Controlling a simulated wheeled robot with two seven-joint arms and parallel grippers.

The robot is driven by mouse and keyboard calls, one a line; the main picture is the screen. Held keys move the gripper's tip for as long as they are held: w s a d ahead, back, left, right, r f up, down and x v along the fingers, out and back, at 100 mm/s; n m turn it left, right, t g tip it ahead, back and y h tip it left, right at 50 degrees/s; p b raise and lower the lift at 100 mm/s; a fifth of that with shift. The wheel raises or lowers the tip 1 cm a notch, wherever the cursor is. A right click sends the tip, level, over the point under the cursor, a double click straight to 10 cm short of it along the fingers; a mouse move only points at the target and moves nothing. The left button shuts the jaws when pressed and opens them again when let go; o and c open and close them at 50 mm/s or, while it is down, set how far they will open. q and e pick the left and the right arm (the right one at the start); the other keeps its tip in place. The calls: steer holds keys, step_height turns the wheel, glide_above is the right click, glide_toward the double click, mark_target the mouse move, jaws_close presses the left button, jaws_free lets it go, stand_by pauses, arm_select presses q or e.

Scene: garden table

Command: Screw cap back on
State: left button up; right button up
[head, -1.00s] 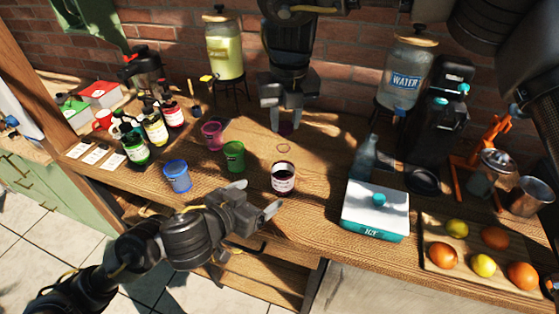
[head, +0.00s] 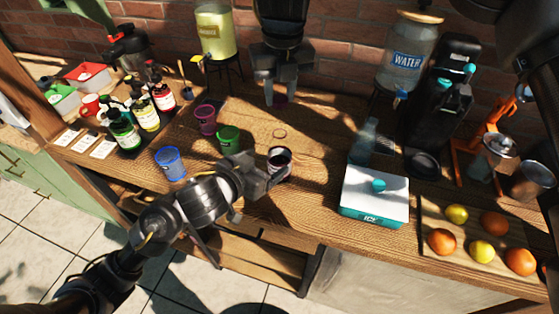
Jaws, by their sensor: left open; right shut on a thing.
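An open dark jar (head: 279,164) with a pale label stands upright near the table's front edge, its dark contents showing at the mouth. My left gripper (head: 272,174) is open at the jar's left side, with its fingers beside the jar; whether they touch it cannot be told. My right gripper (head: 280,98) points down behind the jar, over the back of the table. It is shut on a small dark purple cap (head: 280,101), mostly hidden between the fingers.
A thin ring (head: 280,133) lies behind the jar. Blue (head: 170,164), green (head: 228,140) and pink (head: 205,120) cups stand to the left. An ice box (head: 374,196) and a clear bottle (head: 364,142) stand to the right, with a fruit board (head: 430,213) beyond.

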mark_target(272, 158)
arm_select(q)
steer(key=x, duration=0.7)
steer(key=shift+w, duration=0.15)
steer(key=shift+w+d, duration=0.15)
steer(key=shift+d, duration=0.1)
steer(key=c, duration=1.4)
steer(key=shift+c, duration=0.2)
arm_select(e)
steer(key=shift+f, duration=2.45)
